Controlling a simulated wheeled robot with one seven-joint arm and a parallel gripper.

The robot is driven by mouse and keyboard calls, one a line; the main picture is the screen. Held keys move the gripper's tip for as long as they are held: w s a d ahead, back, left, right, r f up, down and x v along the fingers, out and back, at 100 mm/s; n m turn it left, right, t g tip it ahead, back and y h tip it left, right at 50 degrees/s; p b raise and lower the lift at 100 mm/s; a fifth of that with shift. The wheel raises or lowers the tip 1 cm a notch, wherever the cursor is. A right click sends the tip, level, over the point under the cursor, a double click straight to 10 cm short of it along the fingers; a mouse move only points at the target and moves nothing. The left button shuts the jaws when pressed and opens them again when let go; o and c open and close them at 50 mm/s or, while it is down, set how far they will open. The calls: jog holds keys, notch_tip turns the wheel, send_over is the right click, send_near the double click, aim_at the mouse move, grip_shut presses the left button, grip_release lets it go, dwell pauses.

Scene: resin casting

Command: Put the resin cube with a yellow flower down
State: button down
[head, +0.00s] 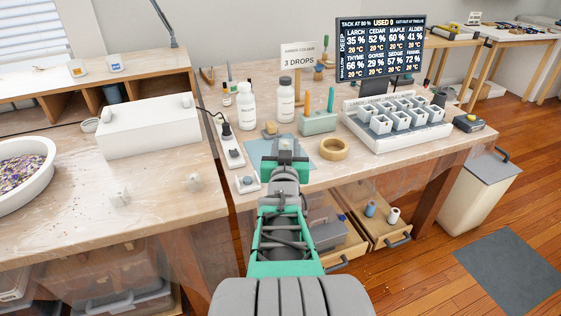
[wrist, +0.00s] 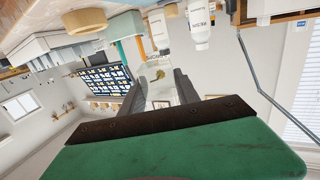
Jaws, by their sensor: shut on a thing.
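My gripper (head: 284,150) is over the blue-grey mat (head: 304,155) near the front edge of the bench. In the wrist view its two dark fingers (wrist: 158,76) are shut on a small, clear resin cube with a yellow flower (wrist: 159,72). The yellow flower shows inside the cube, between the fingertips. In the head view my gripper mostly hides the cube, and I cannot tell whether it touches the mat.
A tape roll (head: 334,149) lies right of the mat, and a green tool holder (head: 318,123) stands behind it. White bottles (head: 247,107) stand behind the mat. A white rack of cups (head: 398,122) is at right.

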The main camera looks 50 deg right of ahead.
aim_at(285, 144)
jog(key=w+d+f, duration=0.2)
jog(key=w+d+f+b, duration=0.1)
jog(key=w+d+f, duration=0.1)
jog(key=d+f, duration=0.1)
jog(key=w+d+f+b, duration=0.1)
jog(key=w+d+f, duration=0.1)
jog(key=f, duration=0.1)
jog(key=shift+w+d, duration=0.25)
jog(key=shift+w, duration=0.1)
jog(key=shift+w+d+f+b, duration=0.15)
jog(key=shift+f+b, duration=0.45)
jog(key=shift+f, duration=1.15)
jog(key=shift+f, duration=0.2)
jog(key=c, duration=0.9)
grip_release()
